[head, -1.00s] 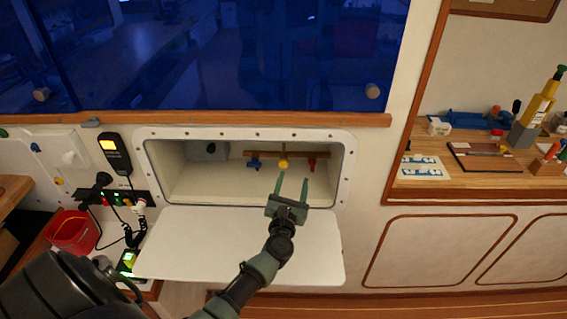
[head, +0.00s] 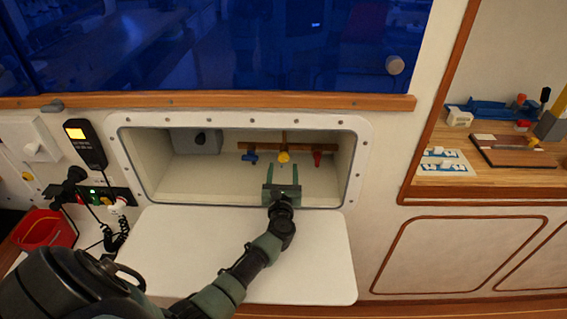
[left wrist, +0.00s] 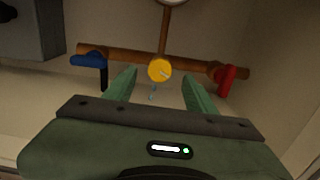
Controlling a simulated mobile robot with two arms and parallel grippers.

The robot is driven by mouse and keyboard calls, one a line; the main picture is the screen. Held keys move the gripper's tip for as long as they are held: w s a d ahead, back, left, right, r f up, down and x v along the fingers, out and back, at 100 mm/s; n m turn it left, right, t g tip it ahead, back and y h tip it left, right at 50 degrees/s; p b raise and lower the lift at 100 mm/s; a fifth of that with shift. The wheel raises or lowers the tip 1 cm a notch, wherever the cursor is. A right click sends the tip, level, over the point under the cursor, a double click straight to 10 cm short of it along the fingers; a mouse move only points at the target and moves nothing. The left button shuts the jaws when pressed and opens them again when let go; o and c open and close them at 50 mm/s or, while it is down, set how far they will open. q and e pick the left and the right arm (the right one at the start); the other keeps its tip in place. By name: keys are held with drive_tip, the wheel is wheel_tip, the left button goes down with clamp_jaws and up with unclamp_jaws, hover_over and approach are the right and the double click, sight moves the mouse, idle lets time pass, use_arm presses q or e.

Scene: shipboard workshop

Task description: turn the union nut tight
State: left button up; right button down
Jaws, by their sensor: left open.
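A copper-brown pipe (head: 264,153) runs across the back of the open wall locker. At its middle is a round yellow fitting (head: 283,156), the likely union nut, with a thin upright pipe above it. The yellow fitting also shows in the left wrist view (left wrist: 159,69), with a small pale piece below it. A blue lever (left wrist: 90,60) is left of it and a red lever (left wrist: 227,80) right. My left gripper (head: 282,172) is open and empty at the locker mouth. Its fingers point inward, apart from the fitting, which shows between their tips. My right gripper is not in view.
The locker's white frame (head: 361,150) surrounds the opening, and its lowered door (head: 180,255) lies below my left arm. A grey box (head: 196,141) sits at the locker's back left. Free room lies between the box and the blue lever.

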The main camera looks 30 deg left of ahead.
sight(284, 158)
use_arm(q)
drive_tip(key=b+x, duration=0.1)
drive_tip(key=x, duration=0.3)
drive_tip(key=shift+f, duration=0.1)
drive_tip(key=shift+w+a, duration=0.2)
drive_tip(key=shift+w, duration=0.15)
drive_tip(key=shift+c, duration=0.2)
clamp_jaws()
